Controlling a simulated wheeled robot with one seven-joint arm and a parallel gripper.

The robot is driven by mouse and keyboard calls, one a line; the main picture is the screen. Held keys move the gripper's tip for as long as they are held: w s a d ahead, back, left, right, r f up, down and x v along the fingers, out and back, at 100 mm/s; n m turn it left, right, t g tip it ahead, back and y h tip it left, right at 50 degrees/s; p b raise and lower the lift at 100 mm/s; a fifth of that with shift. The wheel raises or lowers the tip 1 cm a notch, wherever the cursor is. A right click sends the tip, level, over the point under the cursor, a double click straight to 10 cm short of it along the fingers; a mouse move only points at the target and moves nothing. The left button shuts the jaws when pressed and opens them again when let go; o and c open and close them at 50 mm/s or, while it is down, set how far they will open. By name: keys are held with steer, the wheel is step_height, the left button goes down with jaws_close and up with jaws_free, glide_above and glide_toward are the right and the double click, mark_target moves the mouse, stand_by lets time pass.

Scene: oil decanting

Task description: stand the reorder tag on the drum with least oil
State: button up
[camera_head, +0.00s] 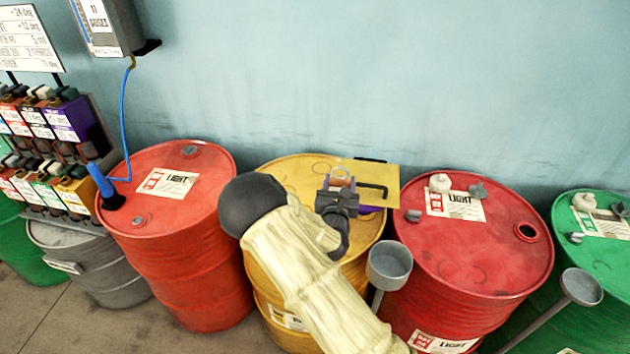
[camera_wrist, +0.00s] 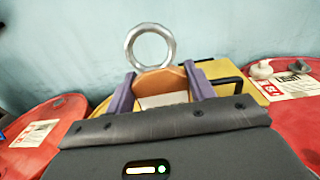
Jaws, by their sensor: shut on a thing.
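My gripper (camera_head: 350,193) is over the top of the yellow drum (camera_head: 290,175). In the wrist view its purple fingers (camera_wrist: 162,90) are shut on an orange-brown piece with an upright metal ring (camera_wrist: 150,46) above it. This may be the reorder tag; no writing is readable on it. A pale yellow plate (camera_head: 388,173) with black bar handles lies just beyond; I cannot tell whether it is joined to the held piece. To the sides stand a left red drum (camera_head: 205,230), a right red drum (camera_head: 480,260) and a green drum (camera_head: 590,245). Oil levels inside are hidden.
A grey funnel cup (camera_head: 389,262) and another cup (camera_head: 581,287) stand in front. A bottle rack (camera_head: 60,125) and a grey drum (camera_head: 85,260) are at left. The blue wall is close behind.

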steer(key=s+d+n+y, duration=0.1)
steer(key=s+d, duration=0.4)
steer(key=d, duration=0.7)
steer(key=shift+s+f+y+p, duration=0.3)
steer(key=shift+s+f+y, duration=0.05)
steer(key=shift+f+y, duration=0.1)
